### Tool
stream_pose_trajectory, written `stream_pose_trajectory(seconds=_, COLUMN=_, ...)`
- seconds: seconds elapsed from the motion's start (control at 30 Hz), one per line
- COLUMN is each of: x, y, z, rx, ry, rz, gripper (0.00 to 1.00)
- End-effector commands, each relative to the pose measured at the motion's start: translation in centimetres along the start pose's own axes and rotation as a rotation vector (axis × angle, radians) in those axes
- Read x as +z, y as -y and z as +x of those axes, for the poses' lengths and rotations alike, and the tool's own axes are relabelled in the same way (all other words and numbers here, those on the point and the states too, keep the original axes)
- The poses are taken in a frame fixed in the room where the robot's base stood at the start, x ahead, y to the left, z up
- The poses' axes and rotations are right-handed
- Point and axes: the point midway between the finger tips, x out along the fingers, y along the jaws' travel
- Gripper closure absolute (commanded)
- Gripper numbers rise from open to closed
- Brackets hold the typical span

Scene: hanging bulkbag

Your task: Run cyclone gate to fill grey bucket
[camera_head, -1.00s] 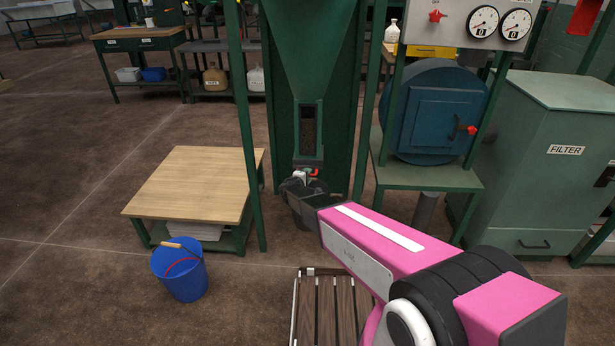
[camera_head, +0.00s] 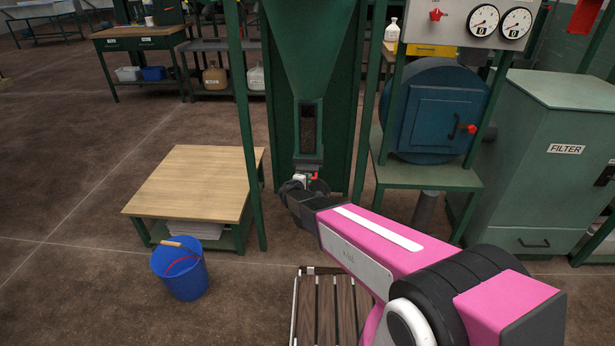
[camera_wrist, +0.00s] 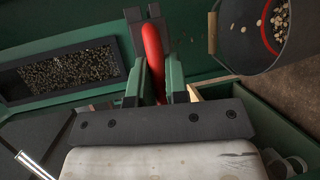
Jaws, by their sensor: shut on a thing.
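My gripper (camera_wrist: 154,90) is shut on the red gate handle (camera_wrist: 153,52), whose bar stands between the two green fingers in the wrist view. In the head view my gripper (camera_head: 304,183) is at the bottom outlet of the green cyclone (camera_head: 313,50), and the red handle (camera_head: 314,177) shows beside it. The grey bucket (camera_wrist: 238,45) is at the upper right of the wrist view, with a wooden grip, a red line inside and some pale pellets in it. In the head view my wrist largely hides the area below the outlet. The cyclone's window (camera_wrist: 70,75) shows dark grains.
A blue bucket (camera_head: 181,280) stands on the floor, left of a slatted wooden platform (camera_head: 327,310). A low wooden table (camera_head: 190,180) is left of the cyclone frame. A blue drum (camera_head: 435,110) and the filter cabinet (camera_head: 550,160) stand to the right.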

Motion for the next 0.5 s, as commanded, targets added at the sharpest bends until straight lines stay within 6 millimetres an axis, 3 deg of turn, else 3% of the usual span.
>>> stream_pose_trajectory(seconds=0.2, x=-0.07, y=-0.02, z=0.14, rx=0.001, ry=0.001, rz=0.001, gripper=1.0)
stream_pose_trajectory(seconds=0.23, x=-0.07, y=-0.02, z=0.14, rx=0.001, ry=0.001, rz=0.001, gripper=0.76)
stream_pose_trajectory(seconds=0.3, x=-0.07, y=-0.02, z=0.15, rx=0.001, ry=0.001, rz=0.001, gripper=0.61)
stream_pose_trajectory(seconds=0.5, x=-0.07, y=-0.02, z=0.15, rx=0.001, ry=0.0, rz=0.0, gripper=0.61)
